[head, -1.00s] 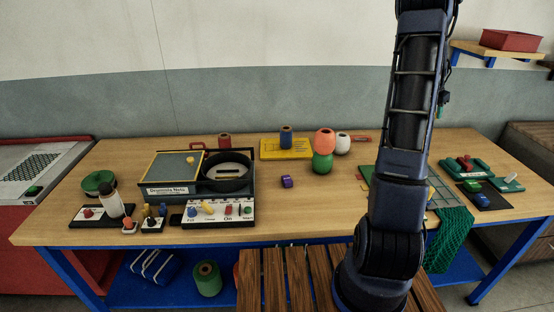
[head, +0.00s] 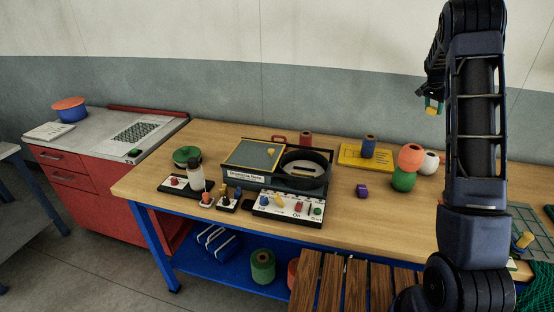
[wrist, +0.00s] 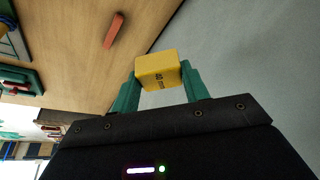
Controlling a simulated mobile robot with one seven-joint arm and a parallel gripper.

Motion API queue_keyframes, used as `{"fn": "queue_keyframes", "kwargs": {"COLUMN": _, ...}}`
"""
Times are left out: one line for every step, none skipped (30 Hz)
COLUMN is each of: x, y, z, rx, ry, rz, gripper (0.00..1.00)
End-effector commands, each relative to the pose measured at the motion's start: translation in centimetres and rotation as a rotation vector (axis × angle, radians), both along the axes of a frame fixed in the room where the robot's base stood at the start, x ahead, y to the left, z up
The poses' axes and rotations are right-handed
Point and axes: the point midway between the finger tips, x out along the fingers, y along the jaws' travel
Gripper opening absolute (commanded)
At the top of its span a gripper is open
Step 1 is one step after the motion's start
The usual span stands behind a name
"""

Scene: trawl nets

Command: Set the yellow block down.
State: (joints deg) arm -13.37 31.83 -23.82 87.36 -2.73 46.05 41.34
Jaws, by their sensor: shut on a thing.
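The yellow block (wrist: 157,70), with dark "40 mm" lettering, is between the two green fingers of my gripper (wrist: 160,88) in the wrist view. The fingers are shut on its sides. In the head view my gripper (head: 433,103) is raised high above the back right of the workbench, with the block (head: 432,111) small and partly hidden at its tips. The block is in the air and touches no surface that I can see.
A red cabinet (head: 110,190) stands left. My arm hides part of the bench's right side.

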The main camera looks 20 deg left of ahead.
Motion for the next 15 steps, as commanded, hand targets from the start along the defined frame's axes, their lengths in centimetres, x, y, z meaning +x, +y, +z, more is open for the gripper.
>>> {"fn": "queue_keyframes", "kwargs": {"x": 0.6, "y": 2.4, "z": -0.1, "rx": -0.001, "ry": 0.000, "rz": 0.022, "gripper": 0.22}}
{"fn": "queue_keyframes", "kwargs": {"x": 0.9, "y": 3.8, "z": -0.1, "rx": -0.001, "ry": -0.001, "rz": 0.035, "gripper": 0.22}}
{"fn": "queue_keyframes", "kwargs": {"x": 1.3, "y": 5.4, "z": -0.1, "rx": -0.001, "ry": 0.000, "rz": 0.049, "gripper": 0.22}}
{"fn": "queue_keyframes", "kwargs": {"x": 1.5, "y": 6.8, "z": -0.1, "rx": -0.001, "ry": 0.000, "rz": 0.061, "gripper": 0.22}}
{"fn": "queue_keyframes", "kwargs": {"x": 1.7, "y": 8.0, "z": 0.0, "rx": -0.001, "ry": 0.000, "rz": 0.072, "gripper": 0.22}}
{"fn": "queue_keyframes", "kwargs": {"x": 2.0, "y": 9.8, "z": 0.0, "rx": -0.001, "ry": -0.001, "rz": 0.086, "gripper": 0.22}}
{"fn": "queue_keyframes", "kwargs": {"x": 2.1, "y": 11.1, "z": 0.0, "rx": -0.001, "ry": -0.001, "rz": 0.097, "gripper": 0.22}}
{"fn": "queue_keyframes", "kwargs": {"x": 2.3, "y": 12.4, "z": -0.1, "rx": -0.001, "ry": 0.000, "rz": 0.108, "gripper": 0.22}}
{"fn": "queue_keyframes", "kwargs": {"x": 2.5, "y": 14.1, "z": -0.1, "rx": -0.002, "ry": 0.000, "rz": 0.123, "gripper": 0.22}}
{"fn": "queue_keyframes", "kwargs": {"x": 2.6, "y": 15.5, "z": -0.1, "rx": -0.001, "ry": 0.000, "rz": 0.135, "gripper": 0.22}}
{"fn": "queue_keyframes", "kwargs": {"x": 2.7, "y": 16.8, "z": -0.1, "rx": -0.002, "ry": -0.001, "rz": 0.145, "gripper": 0.22}}
{"fn": "queue_keyframes", "kwargs": {"x": 2.7, "y": 18.6, "z": -0.1, "rx": -0.001, "ry": -0.001, "rz": 0.160, "gripper": 0.22}}
{"fn": "queue_keyframes", "kwargs": {"x": 2.7, "y": 19.8, "z": -0.1, "rx": -0.002, "ry": -0.001, "rz": 0.169, "gripper": 0.22}}
{"fn": "queue_keyframes", "kwargs": {"x": 2.7, "y": 21.2, "z": -0.1, "rx": -0.001, "ry": -0.001, "rz": 0.181, "gripper": 0.22}}
{"fn": "queue_keyframes", "kwargs": {"x": 2.7, "y": 22.9, "z": -0.1, "rx": -0.001, "ry": -0.001, "rz": 0.195, "gripper": 0.22}}
